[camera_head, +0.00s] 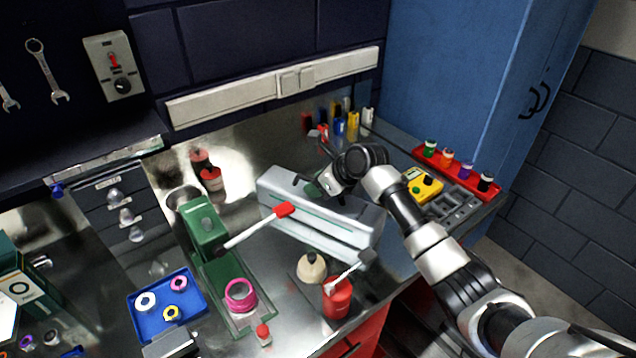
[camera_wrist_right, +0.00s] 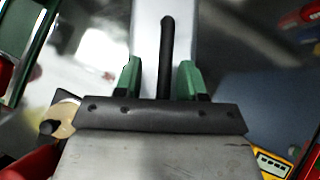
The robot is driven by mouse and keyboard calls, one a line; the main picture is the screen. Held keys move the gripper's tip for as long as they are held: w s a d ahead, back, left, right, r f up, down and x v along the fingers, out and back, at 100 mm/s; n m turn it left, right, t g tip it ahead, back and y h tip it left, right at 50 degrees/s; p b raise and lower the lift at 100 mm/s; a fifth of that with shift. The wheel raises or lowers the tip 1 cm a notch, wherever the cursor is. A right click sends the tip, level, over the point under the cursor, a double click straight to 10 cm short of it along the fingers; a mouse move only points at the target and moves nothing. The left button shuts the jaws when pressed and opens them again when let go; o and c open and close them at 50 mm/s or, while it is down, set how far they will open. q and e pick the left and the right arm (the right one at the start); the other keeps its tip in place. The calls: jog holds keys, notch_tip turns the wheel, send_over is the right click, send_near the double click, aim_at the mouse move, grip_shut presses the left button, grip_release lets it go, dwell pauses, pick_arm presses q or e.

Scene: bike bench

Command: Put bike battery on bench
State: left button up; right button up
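The bike battery (camera_head: 325,222) is a long silver-grey box with a thin green stripe, in the middle of the head view. It appears to lie on the shiny metal bench (camera_head: 240,157). My right gripper (camera_head: 312,187) is over its top, towards the left end. In the right wrist view, the battery's black handle (camera_wrist_right: 167,60) stands between my two green fingertips (camera_wrist_right: 158,78). The fingers are apart, with gaps visible beside the handle.
A red bottle (camera_head: 338,298) stands in front. A blue tray (camera_head: 190,318) with rings is at the lower left. A red rack (camera_head: 462,172) and yellow meter (camera_head: 425,187) are at the right.

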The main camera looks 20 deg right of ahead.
jog(key=shift+w, duration=0.1)
jog(key=shift+d+r, duration=0.15)
jog(key=shift+r, duration=0.05)
jog(key=b+v, duration=0.1)
jog(key=v, duration=1)
jog(key=shift+s, duration=0.3)
jog(key=shift+d+r, duration=0.1)
jog(key=shift+d, duration=0.05)
